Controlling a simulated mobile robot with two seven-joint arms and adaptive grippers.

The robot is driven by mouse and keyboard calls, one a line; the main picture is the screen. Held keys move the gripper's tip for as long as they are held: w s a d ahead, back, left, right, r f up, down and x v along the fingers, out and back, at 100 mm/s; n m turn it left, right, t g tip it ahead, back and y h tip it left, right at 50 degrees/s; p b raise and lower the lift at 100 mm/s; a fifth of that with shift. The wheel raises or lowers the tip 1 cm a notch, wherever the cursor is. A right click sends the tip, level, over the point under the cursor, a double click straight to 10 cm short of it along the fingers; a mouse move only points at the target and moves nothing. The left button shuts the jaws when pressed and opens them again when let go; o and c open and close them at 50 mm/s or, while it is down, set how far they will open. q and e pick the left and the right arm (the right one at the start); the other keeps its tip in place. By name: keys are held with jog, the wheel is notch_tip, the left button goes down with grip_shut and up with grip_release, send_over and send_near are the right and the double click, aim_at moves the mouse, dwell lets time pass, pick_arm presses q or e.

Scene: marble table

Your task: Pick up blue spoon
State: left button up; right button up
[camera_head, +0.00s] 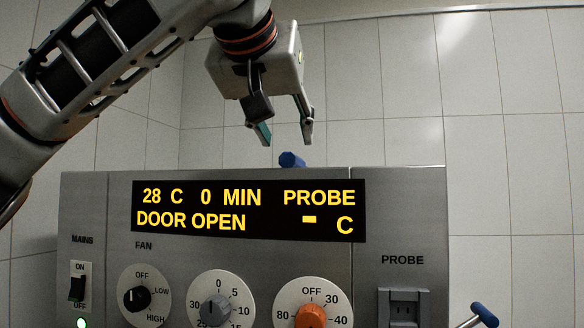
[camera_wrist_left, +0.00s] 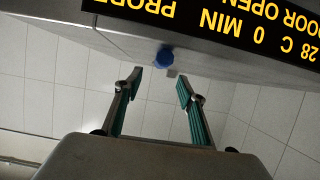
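A small blue piece (camera_head: 291,159) shows at the top edge of the grey oven, just below my left gripper. It looks like the end of the blue spoon, but its full shape is hidden. It also shows in the left wrist view as a round blue end (camera_wrist_left: 164,57). My left gripper (camera_head: 286,135) points down above it. Its two fingers are apart, with nothing between them. In the left wrist view the open fingertips (camera_wrist_left: 159,80) lie either side of the line to the blue piece, not touching it. My right gripper is not in view.
The grey oven (camera_head: 100,205) has a lit display (camera_head: 249,210) reading DOOR OPEN, with knobs and a switch below. A blue-ended metal bar (camera_head: 484,314) sticks out at the lower right. A tiled wall (camera_head: 500,150) stands behind. Space right of my left gripper is clear.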

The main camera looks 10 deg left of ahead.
aim_at(291, 157)
pick_arm(q)
jog(key=shift+x, duration=0.85)
jog(key=shift+f+p+x, duration=0.2)
jog(key=shift+p+x, duration=0.2)
jog(key=shift+x, duration=1.05)
jog(key=shift+f+p+x, duration=0.15)
jog(key=shift+p+x, duration=0.25)
jog(key=shift+x, duration=1)
jog(key=shift+s+a, duration=0.15)
jog(key=shift+s, duration=0.05)
jog(key=shift+c, duration=0.5)
grip_shut()
